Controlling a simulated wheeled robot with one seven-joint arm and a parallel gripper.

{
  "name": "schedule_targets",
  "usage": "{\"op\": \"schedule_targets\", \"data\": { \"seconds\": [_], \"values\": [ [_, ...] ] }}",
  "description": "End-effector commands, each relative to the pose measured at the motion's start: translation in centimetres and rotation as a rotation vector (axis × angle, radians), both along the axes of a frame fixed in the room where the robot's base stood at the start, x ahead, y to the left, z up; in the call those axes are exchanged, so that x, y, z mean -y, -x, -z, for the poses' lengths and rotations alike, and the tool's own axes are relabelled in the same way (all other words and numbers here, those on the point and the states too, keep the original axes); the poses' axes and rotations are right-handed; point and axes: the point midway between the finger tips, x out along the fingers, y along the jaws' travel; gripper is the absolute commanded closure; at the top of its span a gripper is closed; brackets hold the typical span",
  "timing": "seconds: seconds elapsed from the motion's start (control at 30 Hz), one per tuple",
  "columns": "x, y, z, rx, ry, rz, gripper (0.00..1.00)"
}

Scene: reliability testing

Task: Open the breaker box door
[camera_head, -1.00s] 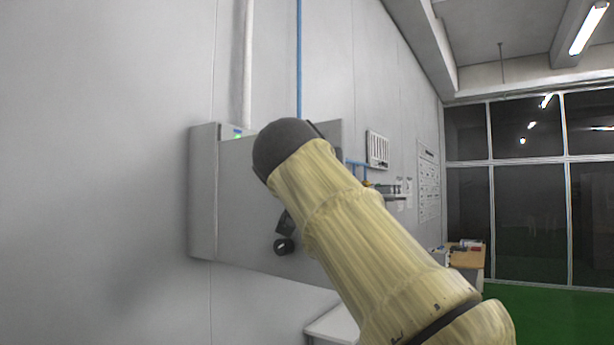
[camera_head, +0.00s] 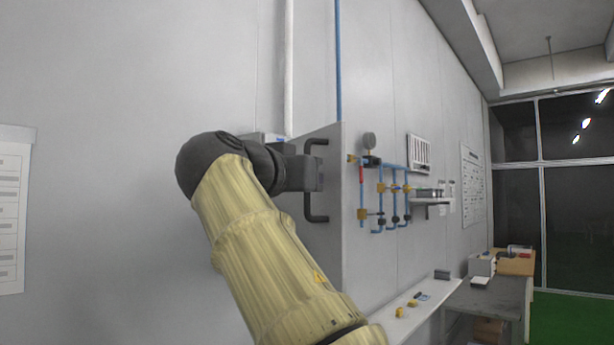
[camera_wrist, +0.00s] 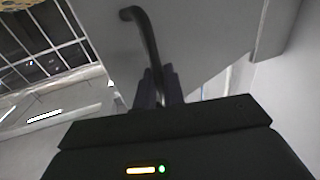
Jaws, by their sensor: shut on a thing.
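The breaker box (camera_head: 262,137) is a grey box on the wall, mostly hidden behind my arm. Its grey door (camera_head: 325,235) appears to stand out from the wall at an angle, its right edge nearer to me. A dark bar handle (camera_head: 317,209) is upright on the door near that edge. My gripper (camera_head: 318,174) is shut on the middle of the handle. In the wrist view the handle (camera_wrist: 143,25) runs down between the two fingers (camera_wrist: 160,88), with the door (camera_wrist: 200,35) behind it. The box's inside is not visible.
Blue pipes with a gauge (camera_head: 369,141) and yellow fittings are on the wall right of the door. A white shelf (camera_head: 405,318) with small items runs below, and a grey table (camera_head: 488,297) stands farther right. A paper chart (camera_head: 14,210) hangs at the left.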

Motion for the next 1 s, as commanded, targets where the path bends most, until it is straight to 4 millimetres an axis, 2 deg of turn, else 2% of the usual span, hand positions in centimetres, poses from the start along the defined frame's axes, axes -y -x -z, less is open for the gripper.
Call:
{"op": "schedule_targets", "data": {
  "seconds": [0.23,0.27,0.33,0.73,0.87,1.0],
  "values": [
    [0.0,-0.1,-0.1,0.003,0.004,-0.001,1.00],
    [0.0,-0.1,-0.1,0.003,0.004,-0.001,0.87],
    [0.0,-0.1,0.0,0.002,0.003,0.000,0.74],
    [-0.3,0.4,0.0,0.000,0.001,-0.002,0.73],
    [-0.9,1.6,0.1,0.000,0.000,-0.004,0.73],
    [-2.0,3.6,0.2,0.001,0.000,-0.006,0.73]
  ]
}}
